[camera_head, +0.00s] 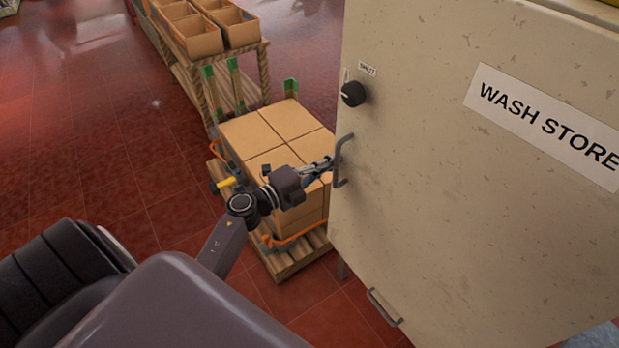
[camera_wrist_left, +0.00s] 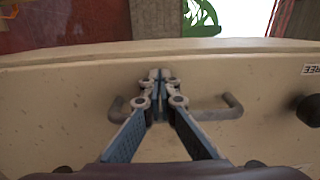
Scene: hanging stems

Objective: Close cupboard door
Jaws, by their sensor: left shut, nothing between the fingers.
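The cupboard door (camera_head: 470,200) is a worn beige panel labelled "WASH STORE" that fills the right of the head view. It has a grey bar handle (camera_head: 341,160) near its left edge and a black knob (camera_head: 353,94) above. My left gripper (camera_head: 328,164) is shut and empty, beside the handle at the door's left edge. In the left wrist view the door (camera_wrist_left: 70,95) lies across the picture, and the shut fingertips (camera_wrist_left: 154,76) are at the handle (camera_wrist_left: 232,106), partly covering it. I cannot tell whether they touch, or how far the door stands open. My right gripper is not in view.
Stacked cardboard boxes (camera_head: 262,133) on a wooden pallet (camera_head: 292,261) stand behind my left gripper. A wooden stand (camera_head: 201,86) with open boxes is farther back. A lower handle (camera_head: 384,307) shows beneath the door's left part. Red tiled floor (camera_head: 85,125) is clear at left.

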